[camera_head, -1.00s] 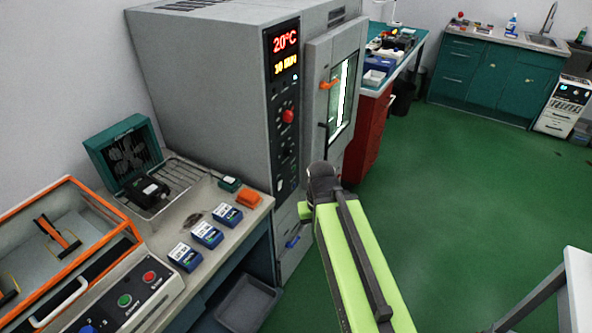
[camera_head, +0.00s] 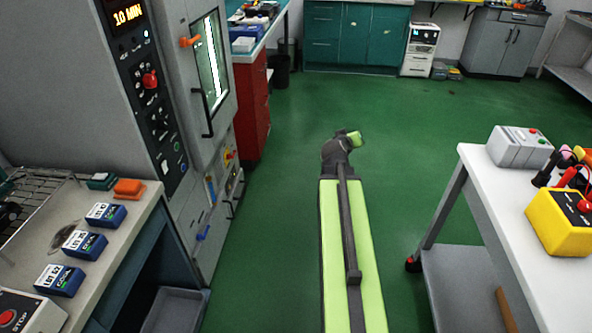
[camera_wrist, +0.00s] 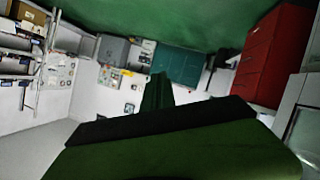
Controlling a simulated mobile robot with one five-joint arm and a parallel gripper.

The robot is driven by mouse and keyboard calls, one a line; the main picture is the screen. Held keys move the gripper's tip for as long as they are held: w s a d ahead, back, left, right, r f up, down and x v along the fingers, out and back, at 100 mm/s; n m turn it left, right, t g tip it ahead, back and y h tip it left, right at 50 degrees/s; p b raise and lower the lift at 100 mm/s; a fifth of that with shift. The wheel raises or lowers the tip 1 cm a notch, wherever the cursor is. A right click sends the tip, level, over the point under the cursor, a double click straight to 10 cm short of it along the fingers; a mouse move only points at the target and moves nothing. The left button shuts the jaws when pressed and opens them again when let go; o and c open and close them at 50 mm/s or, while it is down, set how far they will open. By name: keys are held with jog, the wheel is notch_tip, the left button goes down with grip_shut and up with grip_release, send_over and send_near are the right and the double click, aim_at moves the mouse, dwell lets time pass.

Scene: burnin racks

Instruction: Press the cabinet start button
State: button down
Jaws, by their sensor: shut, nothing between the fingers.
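The tall grey cabinet (camera_head: 70,85) stands at the left in the head view, with a dark control panel (camera_head: 138,62) on its front edge. The panel has an orange "10 MIN" display, a red knob (camera_head: 150,79) and several small round buttons. One button has a green look (camera_head: 177,146); I cannot read its label. My gripper (camera_head: 354,137) is shut and empty, held out over the green floor to the right of the cabinet, well apart from the panel. In the wrist view its dark green fingers (camera_wrist: 157,92) show at the centre; the panel does not.
The cabinet door (camera_head: 205,75) has a lit window and black handle. A bench at lower left holds blue boxes (camera_head: 84,244) and an orange block (camera_head: 129,187). A white table (camera_head: 500,215) stands at right with a yellow box (camera_head: 562,222). Green floor (camera_head: 290,170) between is clear.

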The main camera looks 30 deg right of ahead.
jog(key=s+d+f+n+t+h+b, duration=0.1)
jog(key=s+d+f+n+t+b, duration=0.1)
jog(key=s+d+b, duration=0.4)
jog(key=s+d+f+n+t+h+b, duration=0.1)
jog(key=s+d+f+n+t+b, duration=0.1)
jog(key=s+d+b, duration=0.4)
jog(key=s+d+n+t, duration=0.1)
jog(key=s+d+n, duration=0.1)
jog(key=s+d, duration=0.3)
jog(key=shift+d+t, duration=0.3)
jog(key=shift+d, duration=0.2)
jog(key=shift+s, duration=0.1)
